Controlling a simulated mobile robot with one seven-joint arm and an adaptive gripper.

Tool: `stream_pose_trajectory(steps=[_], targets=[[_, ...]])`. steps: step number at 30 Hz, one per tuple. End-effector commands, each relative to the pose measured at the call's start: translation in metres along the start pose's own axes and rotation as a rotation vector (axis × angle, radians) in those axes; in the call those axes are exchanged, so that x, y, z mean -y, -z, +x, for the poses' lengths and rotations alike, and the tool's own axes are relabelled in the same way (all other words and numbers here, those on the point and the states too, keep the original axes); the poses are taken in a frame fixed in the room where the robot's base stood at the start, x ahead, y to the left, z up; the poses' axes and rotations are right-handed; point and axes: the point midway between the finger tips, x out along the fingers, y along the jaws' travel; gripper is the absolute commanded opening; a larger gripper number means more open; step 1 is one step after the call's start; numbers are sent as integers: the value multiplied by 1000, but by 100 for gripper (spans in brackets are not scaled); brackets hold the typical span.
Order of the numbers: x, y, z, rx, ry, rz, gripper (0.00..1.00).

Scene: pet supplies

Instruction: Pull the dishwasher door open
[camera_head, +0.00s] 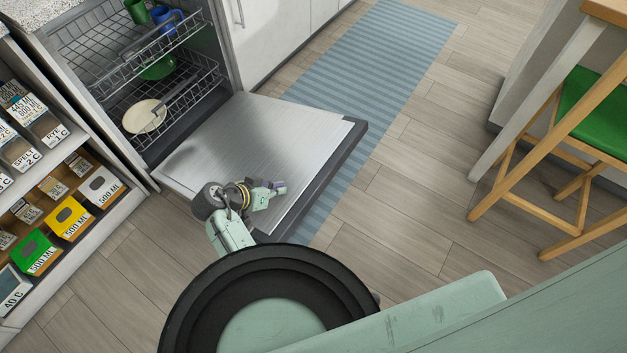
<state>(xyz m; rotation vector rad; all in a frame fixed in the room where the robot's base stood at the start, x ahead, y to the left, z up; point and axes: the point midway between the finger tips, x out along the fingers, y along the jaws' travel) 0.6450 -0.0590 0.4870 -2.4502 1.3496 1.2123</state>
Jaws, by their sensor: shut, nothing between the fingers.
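The dishwasher door (255,137) is folded down and lies about flat, its brushed steel face showing and a dark edge along its outer end. Behind it the dishwasher's inside is open, with an upper rack (110,52) and a lower rack (185,80). My gripper (279,188) is over the outer part of the door, near its front edge. It is shut and holds nothing. I cannot tell if it touches the door.
A shelf with labelled boxes (66,218) stands at the left. A blue striped rug (385,50) runs beside and under the door. A green stool (596,112) stands at the right. Wood floor (405,190) between door and stool is clear.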

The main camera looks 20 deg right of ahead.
Motion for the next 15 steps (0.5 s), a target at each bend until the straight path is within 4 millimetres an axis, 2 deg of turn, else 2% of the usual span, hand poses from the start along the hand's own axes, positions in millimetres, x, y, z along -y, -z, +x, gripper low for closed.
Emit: stream_pose_trajectory(steps=[2, 7, 15], targets=[[-7, -2, 5, 9, -19, 10, 0], [-8, -2, 26, 10, -21, 11, 0], [-8, -2, 83, 11, -20, 10, 0]])
